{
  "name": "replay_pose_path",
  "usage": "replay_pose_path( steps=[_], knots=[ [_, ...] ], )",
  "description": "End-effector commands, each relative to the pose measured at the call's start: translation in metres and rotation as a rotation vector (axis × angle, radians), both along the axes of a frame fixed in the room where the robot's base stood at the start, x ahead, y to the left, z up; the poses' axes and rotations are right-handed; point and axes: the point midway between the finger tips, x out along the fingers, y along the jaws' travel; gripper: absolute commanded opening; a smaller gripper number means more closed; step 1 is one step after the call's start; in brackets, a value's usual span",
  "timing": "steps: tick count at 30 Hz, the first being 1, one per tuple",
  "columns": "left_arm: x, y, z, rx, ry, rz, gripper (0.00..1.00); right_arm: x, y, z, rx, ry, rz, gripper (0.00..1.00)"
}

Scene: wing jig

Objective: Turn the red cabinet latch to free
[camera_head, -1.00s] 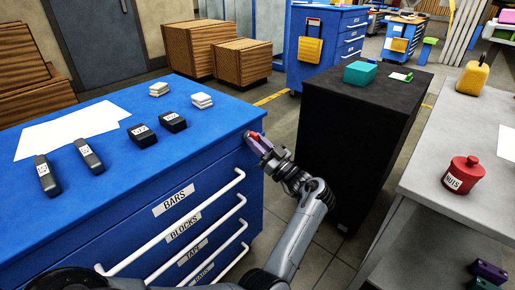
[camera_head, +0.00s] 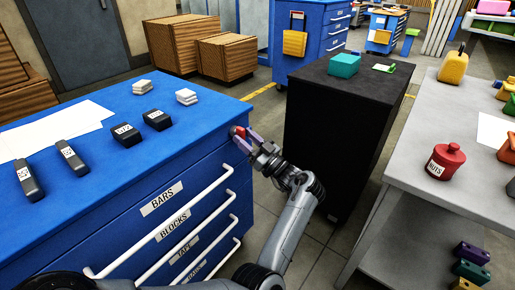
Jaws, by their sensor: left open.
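The blue cabinet (camera_head: 175,165) stands at the left with labelled drawers and white bar handles. The red latch (camera_head: 239,131) shows as a small red piece at the cabinet's upper right corner, just below the top edge. My left gripper (camera_head: 245,140) is at this corner with its purplish fingers open, close around or beside the latch. I cannot tell whether the fingers touch it, and they hide part of it. My right gripper is not in view.
Black bars, blocks, white stacks and paper sheets lie on the cabinet top. A black cabinet (camera_head: 335,130) with a teal box (camera_head: 344,65) stands to the right. A grey bench (camera_head: 440,180) holds a red pot (camera_head: 445,161). A narrow floor gap separates the cabinets.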

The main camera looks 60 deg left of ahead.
Motion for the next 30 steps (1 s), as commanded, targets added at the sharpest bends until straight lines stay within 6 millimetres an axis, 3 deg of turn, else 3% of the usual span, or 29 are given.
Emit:
replay_pose_path(
  steps=[9,18,30],
  knots=[
    [0.015,-0.045,-0.018,-0.005,0.002,-0.005,0.43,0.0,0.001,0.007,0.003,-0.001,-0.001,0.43],
    [0.026,-0.081,-0.035,-0.002,0.0,-0.001,0.43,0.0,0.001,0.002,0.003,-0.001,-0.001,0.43],
    [0.028,-0.089,-0.038,0.0,-0.001,-0.001,0.43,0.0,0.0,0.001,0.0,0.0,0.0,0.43]
  ],
)
